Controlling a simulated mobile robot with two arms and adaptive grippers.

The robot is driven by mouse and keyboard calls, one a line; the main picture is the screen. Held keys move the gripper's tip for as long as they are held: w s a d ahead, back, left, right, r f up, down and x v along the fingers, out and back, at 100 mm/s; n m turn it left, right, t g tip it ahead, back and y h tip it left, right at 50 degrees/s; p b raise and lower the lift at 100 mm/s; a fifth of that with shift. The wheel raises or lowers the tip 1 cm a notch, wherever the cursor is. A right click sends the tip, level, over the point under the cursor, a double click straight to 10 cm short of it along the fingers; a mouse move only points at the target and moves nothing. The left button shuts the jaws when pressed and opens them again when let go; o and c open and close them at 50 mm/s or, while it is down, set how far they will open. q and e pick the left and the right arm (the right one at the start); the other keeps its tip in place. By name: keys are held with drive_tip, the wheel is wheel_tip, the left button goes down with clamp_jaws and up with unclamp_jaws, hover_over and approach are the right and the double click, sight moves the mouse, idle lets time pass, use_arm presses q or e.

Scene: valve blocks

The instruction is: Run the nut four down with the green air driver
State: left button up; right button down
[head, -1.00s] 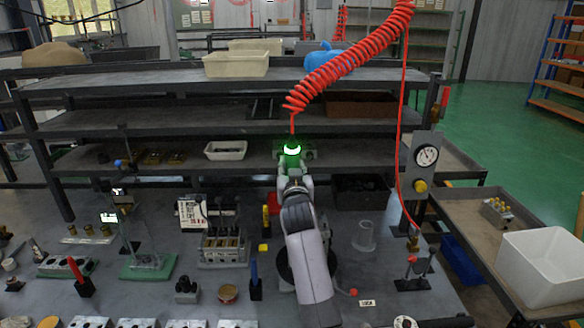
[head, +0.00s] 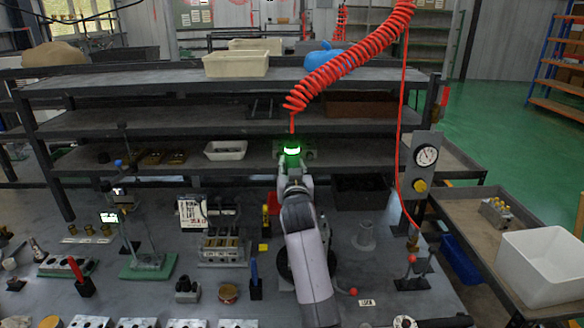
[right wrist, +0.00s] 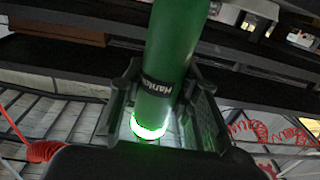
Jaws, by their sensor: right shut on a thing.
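The green air driver (head: 291,153) hangs upright under the red coiled hose, its top ring glowing green. My right gripper (head: 291,168) is shut on it, in front of the lower shelf and above the bench. In the right wrist view the driver's dark green body (right wrist: 175,45) sits between my fingers, with a dark label and a bright ring (right wrist: 148,128). A valve block (head: 223,250) with a row of brass-coloured parts stands on the bench left of my arm. I cannot tell which nut is nut four. My left gripper is not in view.
A red coiled hose (head: 352,60) runs up to the right from the driver. A gauge post (head: 422,165) stands at the right. A white bin (head: 541,262) sits on the side table. Shelves (head: 120,130) cross behind. Several metal blocks (head: 138,323) line the bench's near edge.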

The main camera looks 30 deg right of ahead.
sight(293, 142)
drive_tip(key=shift+s+f, duration=0.1)
drive_tip(key=shift+f, duration=0.45)
idle(3.0)
drive_tip(key=shift+r, duration=0.15)
drive_tip(key=shift+r+p, duration=0.4)
drive_tip(key=shift+r, duration=0.15)
wheel_tip(293, 142, up, 8)
drive_tip(key=p, duration=0.6)
drive_tip(key=shift+f, duration=0.3)
idle(0.3)
